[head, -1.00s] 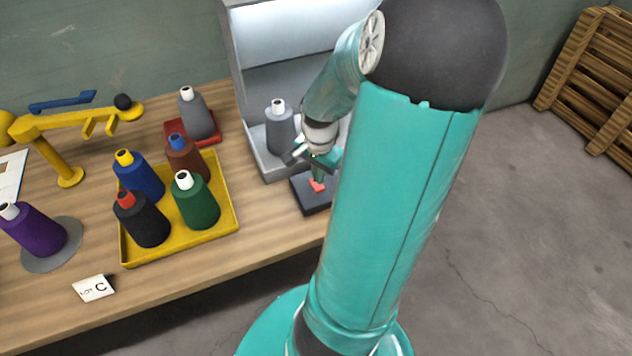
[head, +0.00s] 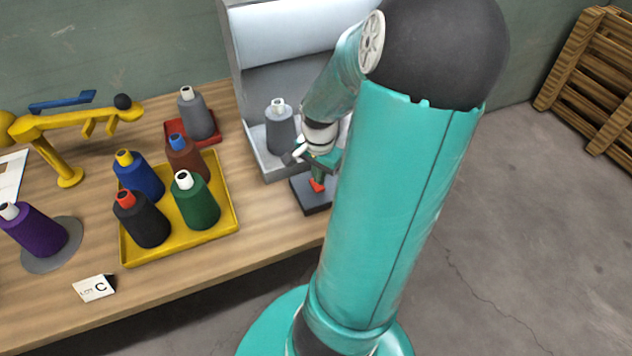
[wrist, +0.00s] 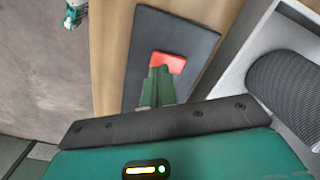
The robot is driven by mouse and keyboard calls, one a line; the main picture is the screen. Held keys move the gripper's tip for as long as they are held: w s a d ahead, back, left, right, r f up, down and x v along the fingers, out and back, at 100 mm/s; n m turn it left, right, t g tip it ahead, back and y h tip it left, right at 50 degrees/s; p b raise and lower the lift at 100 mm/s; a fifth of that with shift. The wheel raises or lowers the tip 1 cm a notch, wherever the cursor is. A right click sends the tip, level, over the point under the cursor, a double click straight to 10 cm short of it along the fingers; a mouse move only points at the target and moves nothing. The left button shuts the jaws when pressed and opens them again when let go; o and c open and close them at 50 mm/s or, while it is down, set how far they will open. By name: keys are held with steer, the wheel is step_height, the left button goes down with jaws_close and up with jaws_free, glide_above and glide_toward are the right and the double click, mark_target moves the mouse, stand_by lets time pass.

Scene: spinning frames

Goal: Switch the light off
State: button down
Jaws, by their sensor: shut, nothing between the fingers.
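A dark switch box (head: 313,198) with a red rocker (head: 317,186) lies at the table's front right, before the grey light booth (head: 243,90). The pale panel (head: 285,18) at the top of the booth looks bright. My gripper (head: 318,178) is shut and empty, pointing down at the red rocker. In the wrist view the closed green fingers (wrist: 158,72) overlap the near edge of the red rocker (wrist: 169,62) on its dark plate (wrist: 200,45). I cannot tell whether they touch it. My arm hides the booth's right side.
A grey cone (head: 280,130) stands inside the booth, close left of my gripper. A yellow tray (head: 225,205) holds several coloured cones. Another grey cone (head: 197,115) stands on a red tray, and a yellow stand (head: 65,150) is farther left.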

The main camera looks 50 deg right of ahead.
mark_target(318, 187)
steer(key=shift+f, duration=1.15)
stand_by(0.5)
steer(key=shift+r, duration=3.55)
steer(key=shift+w, duration=0.1)
